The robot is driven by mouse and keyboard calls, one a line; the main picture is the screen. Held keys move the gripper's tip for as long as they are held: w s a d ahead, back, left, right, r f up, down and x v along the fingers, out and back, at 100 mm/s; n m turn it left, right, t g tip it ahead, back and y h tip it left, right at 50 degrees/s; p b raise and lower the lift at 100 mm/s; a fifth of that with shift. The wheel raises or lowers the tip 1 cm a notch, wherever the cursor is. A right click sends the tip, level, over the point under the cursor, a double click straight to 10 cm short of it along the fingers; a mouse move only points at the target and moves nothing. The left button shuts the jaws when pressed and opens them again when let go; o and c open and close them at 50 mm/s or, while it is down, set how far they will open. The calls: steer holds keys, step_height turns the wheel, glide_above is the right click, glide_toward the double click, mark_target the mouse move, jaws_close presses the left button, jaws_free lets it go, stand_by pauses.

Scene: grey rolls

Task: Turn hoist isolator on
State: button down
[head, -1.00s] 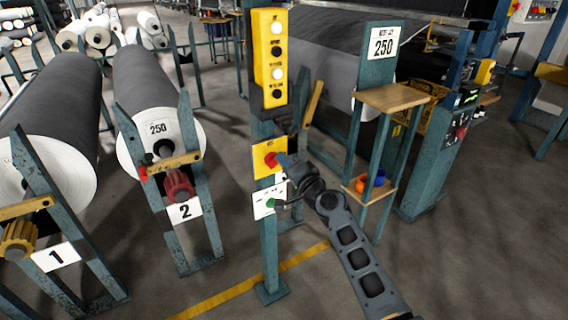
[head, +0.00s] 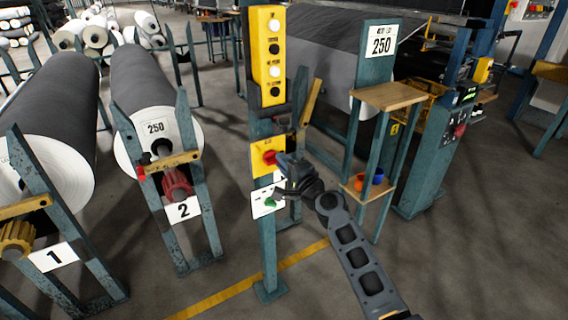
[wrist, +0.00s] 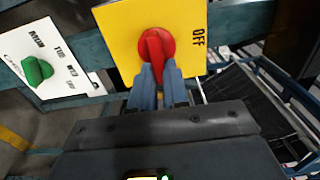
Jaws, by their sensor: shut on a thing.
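The hoist isolator is a yellow plate (head: 257,146) with a red rotary knob (head: 269,157) on the teal post. In the wrist view the yellow plate (wrist: 115,30) carries the word OFF near its right edge. The red knob (wrist: 155,46) has a raised grip bar, which stands nearly upright in that picture. My gripper (wrist: 158,78) is shut on the lower part of this bar, one finger on each side. In the head view my gripper (head: 281,161) reaches the knob from the right and partly hides it.
A white plate with a green knob (wrist: 37,71) sits just below the isolator, close to my gripper. A yellow button box (head: 269,60) is above on the same post. A wooden-topped stand (head: 390,96) is to the right, and roll 2's stand (head: 200,225) is to the left.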

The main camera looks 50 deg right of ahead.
steer(key=shift+s+f, duration=0.1)
steer(key=c, duration=1.1)
jaws_free()
steer(key=shift+v, duration=3.85)
